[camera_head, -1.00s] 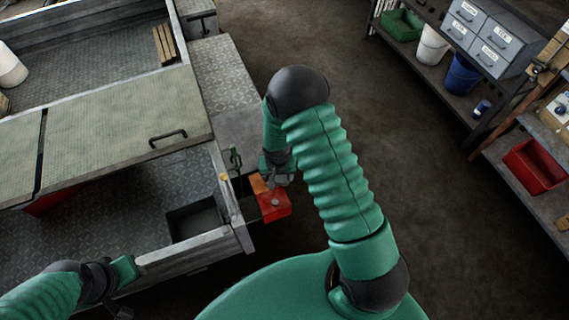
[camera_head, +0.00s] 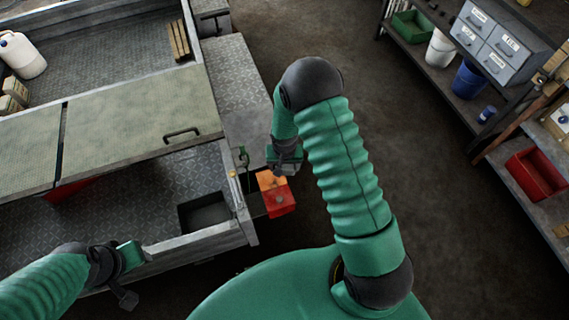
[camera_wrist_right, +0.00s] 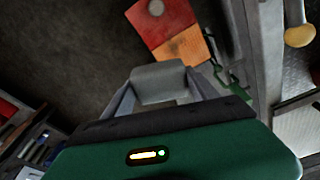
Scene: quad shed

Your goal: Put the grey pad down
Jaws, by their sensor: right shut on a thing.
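My right gripper (camera_head: 285,168) is shut on the grey pad (camera_wrist_right: 158,82). In the right wrist view the pad is a smooth light-grey block pinched between the two fingers. In the head view my wrist hides most of it. The gripper is just above and behind the orange-and-red lamp (camera_head: 280,202), and the pad looks apart from it. In the right wrist view the lamp (camera_wrist_right: 165,22) lies beyond the pad. My left gripper (camera_head: 128,275) is at the lower left over the trailer's near edge; its fingers are too unclear to tell open from shut.
The trailer (camera_head: 190,250) with a tread-plate floor, a square recess (camera_head: 204,214) and a hinged lid (camera_head: 140,125) fills the left. Shelves at right hold a red bin (camera_head: 537,172), a blue bucket (camera_head: 467,77) and grey drawers (camera_head: 490,38). The floor (camera_head: 385,130) between is clear.

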